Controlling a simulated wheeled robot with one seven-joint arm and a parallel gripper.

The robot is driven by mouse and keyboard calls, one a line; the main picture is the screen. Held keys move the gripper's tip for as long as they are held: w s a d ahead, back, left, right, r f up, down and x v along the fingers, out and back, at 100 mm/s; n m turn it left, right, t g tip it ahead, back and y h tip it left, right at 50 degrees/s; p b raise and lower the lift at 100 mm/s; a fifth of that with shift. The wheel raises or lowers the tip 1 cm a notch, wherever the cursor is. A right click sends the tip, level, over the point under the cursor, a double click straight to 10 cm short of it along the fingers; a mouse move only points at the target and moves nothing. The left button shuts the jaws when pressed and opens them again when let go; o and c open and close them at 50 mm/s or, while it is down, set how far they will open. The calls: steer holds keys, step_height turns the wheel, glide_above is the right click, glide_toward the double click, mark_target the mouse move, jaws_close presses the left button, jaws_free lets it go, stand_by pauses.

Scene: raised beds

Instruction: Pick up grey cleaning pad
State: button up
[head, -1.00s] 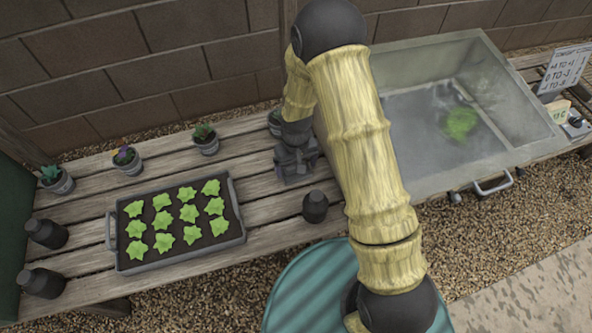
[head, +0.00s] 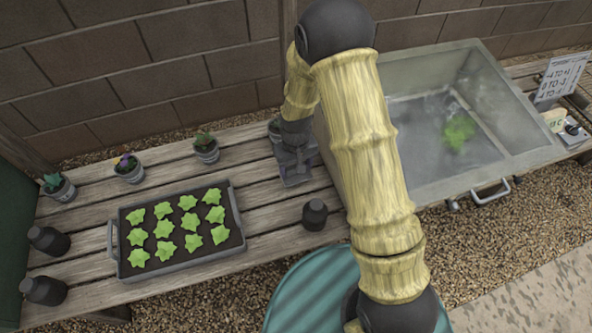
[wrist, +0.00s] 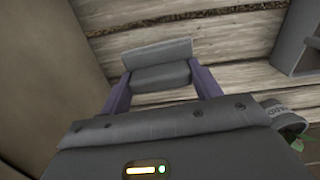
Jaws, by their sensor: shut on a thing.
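My gripper (wrist: 160,92) is shut on the grey cleaning pad (wrist: 158,58), which sits between its two purple fingers in the wrist view. The pad shows as a folded grey piece with the wooden slats of the bench behind it. In the head view my gripper (head: 296,170) is low over the bench, just left of the metal sink. The pad is hard to tell apart from the dark gripper there. I cannot tell whether the pad touches the slats.
A grey tray of seedlings (head: 113,240) is on the bench to the left. A dark bottle (head: 315,214) stands close in front of my gripper. Small potted plants (head: 206,148) line the back. The metal sink (head: 390,170) is to the right.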

step_height(320, 180, up, 6)
steer(key=shift+r+p, duration=0.1)
steer(key=shift+p, duration=0.6)
steer(key=o, duration=0.4)
steer(key=shift+c, duration=1.4)
